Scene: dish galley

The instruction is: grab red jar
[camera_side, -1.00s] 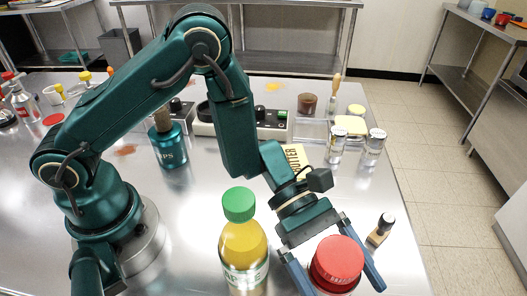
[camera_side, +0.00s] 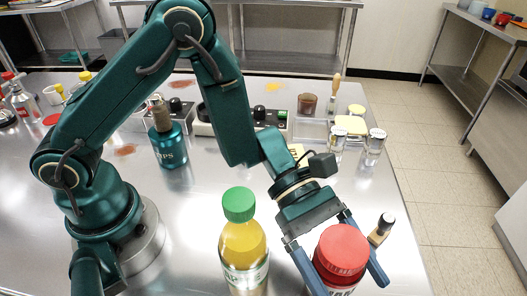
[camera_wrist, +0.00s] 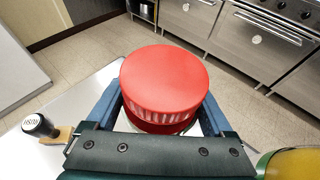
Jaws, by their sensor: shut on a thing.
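The red jar (camera_side: 341,252) has a wide red lid and a label with dark print low on its side. It is near the front right of the steel table in the side view. My gripper (camera_side: 338,268) is shut on the jar, with one blue finger on each side of it. In the wrist view the red jar (camera_wrist: 164,85) fills the middle between my two fingers (camera_wrist: 165,112). The jar's base is cut off at the bottom of the side view, so I cannot tell whether it touches the table.
A juice bottle with a green cap (camera_side: 242,240) stands close on the left of my gripper. Two glass shakers (camera_side: 372,147), a teal pump bottle (camera_side: 168,140) and a control box (camera_side: 271,122) stand farther back.

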